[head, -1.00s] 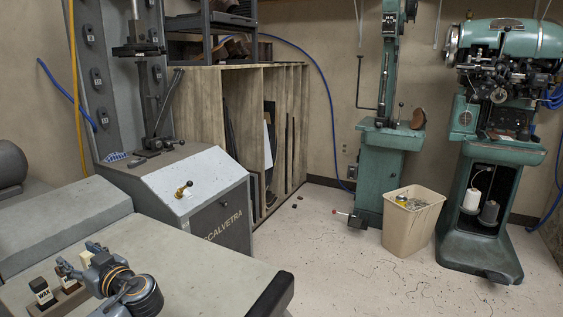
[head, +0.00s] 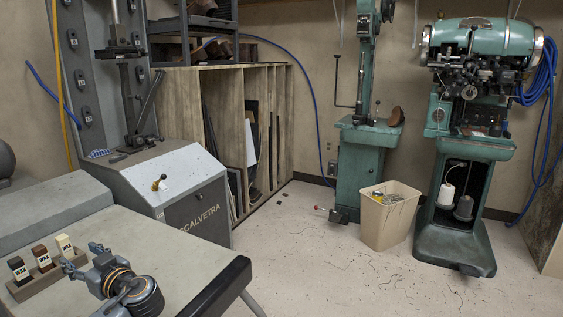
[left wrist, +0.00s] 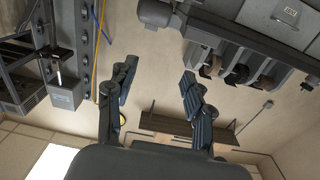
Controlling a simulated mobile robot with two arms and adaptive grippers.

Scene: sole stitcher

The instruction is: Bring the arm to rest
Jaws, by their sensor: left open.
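My left gripper (head: 84,257) is low at the left of the head view, over the near part of the grey tabletop (head: 190,262). Its two fingers are spread apart with nothing between them. In the left wrist view the open, empty fingers (left wrist: 157,80) show against a beige wall. A wooden holder (head: 45,278) with three small blocks labelled WAX stands on the tabletop, just left of the fingers; I see no contact. My right gripper is in neither view.
A grey Scalvetra machine (head: 195,215) stands behind the table. A beige bin (head: 385,225) and two green machines, one in the middle (head: 362,165) and one at the right (head: 465,185), stand beyond.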

